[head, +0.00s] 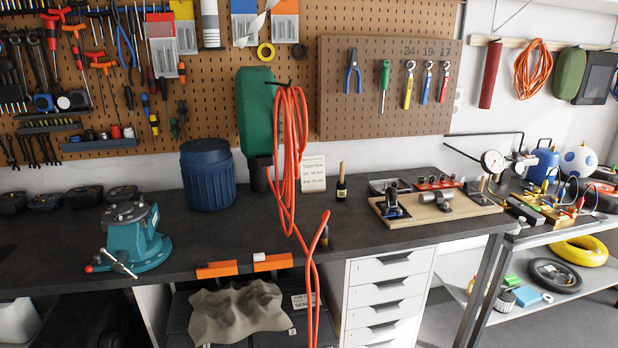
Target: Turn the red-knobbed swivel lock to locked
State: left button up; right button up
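A teal bench vise (133,240) stands on the dark workbench at the left front in the head view. A red knob (89,269) sits low at its left front, at the end of a short lever close to the bench top. This looks like the swivel lock; I cannot tell from here whether it is locked. A silver handle bar (120,264) crosses the vise's front just right of the knob. Neither of my grippers is in view, and nothing touches the vise.
A dark blue barrel (207,175) stands behind the vise to the right. Two orange blocks (217,269) (272,262) lie at the bench's front edge. An orange cable (289,165) hangs over the bench in the middle. The bench top around the vise is mostly clear.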

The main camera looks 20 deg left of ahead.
aim_at(98, 258)
jog(key=u, duration=1.8)
